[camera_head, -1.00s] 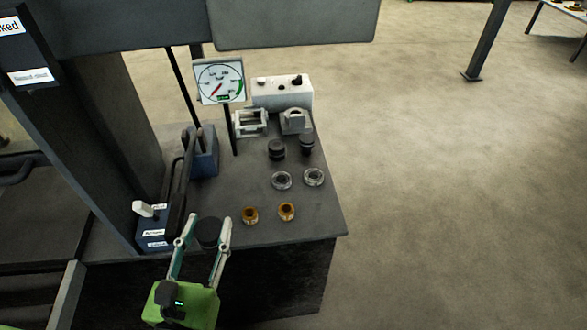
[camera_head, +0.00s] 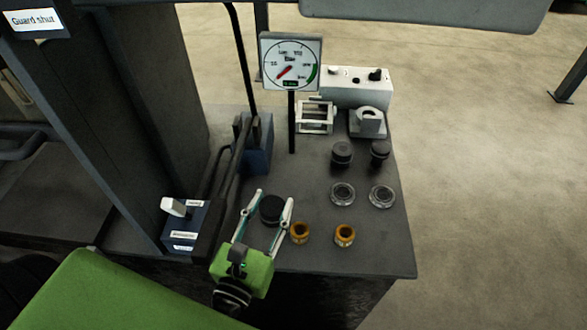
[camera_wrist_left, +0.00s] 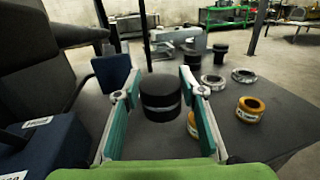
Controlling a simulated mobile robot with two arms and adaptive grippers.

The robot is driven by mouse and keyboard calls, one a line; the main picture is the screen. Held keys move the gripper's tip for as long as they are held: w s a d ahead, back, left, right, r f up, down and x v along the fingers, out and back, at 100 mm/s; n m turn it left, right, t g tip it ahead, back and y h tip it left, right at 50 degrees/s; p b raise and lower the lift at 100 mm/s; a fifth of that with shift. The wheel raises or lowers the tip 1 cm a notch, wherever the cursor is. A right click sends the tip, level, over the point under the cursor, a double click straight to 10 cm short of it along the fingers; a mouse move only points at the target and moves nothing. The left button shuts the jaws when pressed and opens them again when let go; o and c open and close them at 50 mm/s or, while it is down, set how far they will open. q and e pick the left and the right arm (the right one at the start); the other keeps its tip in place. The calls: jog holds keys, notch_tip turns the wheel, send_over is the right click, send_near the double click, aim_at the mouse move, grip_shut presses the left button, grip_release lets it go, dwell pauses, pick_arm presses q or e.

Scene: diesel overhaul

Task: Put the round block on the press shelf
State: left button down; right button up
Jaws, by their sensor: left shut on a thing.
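The round block (camera_head: 270,209) is a short black cylinder, and a pale band shows round it in the left wrist view (camera_wrist_left: 160,97). My left gripper (camera_head: 265,202) is shut on it, with one finger on each side. The gripper holds it upright over the near left part of the dark bench top (camera_head: 375,235), beside the orange rings. I cannot tell how far it is above the surface. The press (camera_head: 165,110) stands at the left as a dark frame. I cannot tell which surface is its shelf. My right gripper is not in view.
Two orange rings (camera_head: 344,235), two clear rings (camera_head: 382,195) and two black plugs (camera_head: 342,153) stand right of the block. Behind are a gauge (camera_head: 290,62), a white frame (camera_head: 316,116) and a control box (camera_head: 355,87). A blue switch box (camera_head: 185,225) is at the left.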

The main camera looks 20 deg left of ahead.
pick_arm(q)
jog(key=w+p, duration=0.1)
jog(key=w, duration=0.2)
jog(key=w+p, duration=0.1)
jog(key=w, duration=0.3)
jog(key=w+p, duration=0.1)
jog(key=w, duration=0.3)
jog(key=shift+w+a+f, duration=0.15)
jog(key=shift+a+f, duration=0.1)
jog(key=shift+a, duration=0.1)
notch_tip(320, 180, down, 2)
jog(key=shift+f+b, duration=0.1)
jog(key=shift+b, duration=0.3)
jog(key=shift+f, duration=0.4)
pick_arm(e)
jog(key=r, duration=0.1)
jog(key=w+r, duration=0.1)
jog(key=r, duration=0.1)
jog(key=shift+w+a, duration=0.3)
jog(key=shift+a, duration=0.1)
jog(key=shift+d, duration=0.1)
